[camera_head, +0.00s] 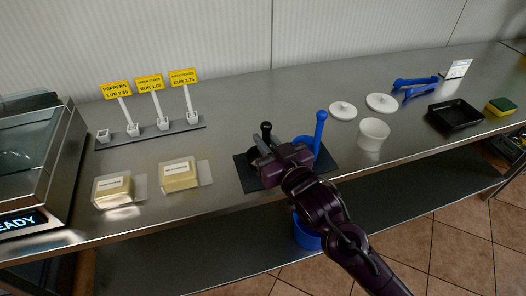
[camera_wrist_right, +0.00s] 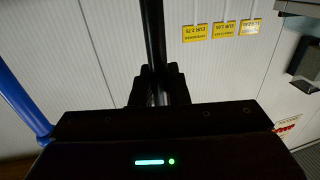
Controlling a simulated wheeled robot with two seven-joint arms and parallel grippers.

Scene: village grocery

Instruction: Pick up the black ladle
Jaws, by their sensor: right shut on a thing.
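The black ladle (camera_head: 266,128) is upright over the dark mat (camera_head: 246,180) on the steel counter; its handle top shows above my gripper. My right gripper (camera_head: 264,146) is shut on its handle. In the right wrist view the black handle (camera_wrist_right: 153,40) runs up from between the fingers. The ladle's lower part is largely hidden by the gripper, so I cannot tell whether it touches the mat. My left gripper is not in view.
A blue-handled utensil (camera_head: 320,132) stands close to the right of my gripper. Two wrapped butter packs (camera_head: 180,176) lie to the left, with price signs (camera_head: 150,85) behind. A white cup (camera_head: 373,134), white lids (camera_head: 382,103) and a black tray (camera_head: 456,117) are to the right.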

